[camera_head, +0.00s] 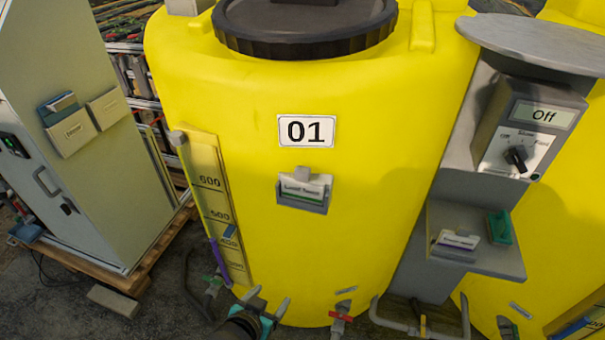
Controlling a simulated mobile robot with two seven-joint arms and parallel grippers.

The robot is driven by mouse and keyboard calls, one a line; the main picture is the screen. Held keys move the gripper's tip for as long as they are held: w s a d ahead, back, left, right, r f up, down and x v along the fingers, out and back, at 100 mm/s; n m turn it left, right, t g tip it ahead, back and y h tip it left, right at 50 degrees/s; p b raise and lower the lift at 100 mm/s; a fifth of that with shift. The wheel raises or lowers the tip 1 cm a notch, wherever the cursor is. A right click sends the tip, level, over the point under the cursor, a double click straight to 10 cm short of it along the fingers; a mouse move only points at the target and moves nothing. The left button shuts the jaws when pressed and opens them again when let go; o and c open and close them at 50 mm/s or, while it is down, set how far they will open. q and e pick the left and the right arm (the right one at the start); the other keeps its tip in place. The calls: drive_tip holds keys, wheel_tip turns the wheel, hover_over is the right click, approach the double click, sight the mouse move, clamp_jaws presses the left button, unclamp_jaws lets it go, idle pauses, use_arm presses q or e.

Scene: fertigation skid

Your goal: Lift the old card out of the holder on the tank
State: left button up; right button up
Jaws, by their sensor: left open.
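The old card (318,187), white with a dark line of print and a raised grey tab at its top, sits in the grey holder (303,204) on the front of the yellow tank (380,130). The holder is below the "01" plate (306,131), and its lip hides the card's lower part. My left gripper (266,303) is at the bottom edge, low in front of the tank and well below the holder. Its two grey fingertips are apart with nothing seen between them. My right gripper is not in view.
A grey shelf (500,262) at right bears a white, purple-striped card (457,240) and a green item (499,228). Above it is a switch box (528,130) reading "Off". A level gauge (212,205) and red-handled valve (340,317) protrude from the tank. A cabinet (100,190) stands left.

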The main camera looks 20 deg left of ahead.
use_arm(q)
wheel_tip(320, 180, up, 18)
drive_tip(key=w+d+t+p, duration=0.2)
drive_tip(key=w+t+p, duration=0.1)
drive_tip(key=n+t+p, duration=0.1)
drive_tip(key=t+p, duration=0.1)
approach(301, 172)
drive_tip(key=shift+b+x, duration=1.3)
drive_tip(key=shift+x, duration=3.45)
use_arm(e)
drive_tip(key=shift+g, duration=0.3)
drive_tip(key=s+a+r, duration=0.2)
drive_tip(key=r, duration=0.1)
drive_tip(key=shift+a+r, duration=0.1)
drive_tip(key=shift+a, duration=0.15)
use_arm(q)
clamp_jaws()
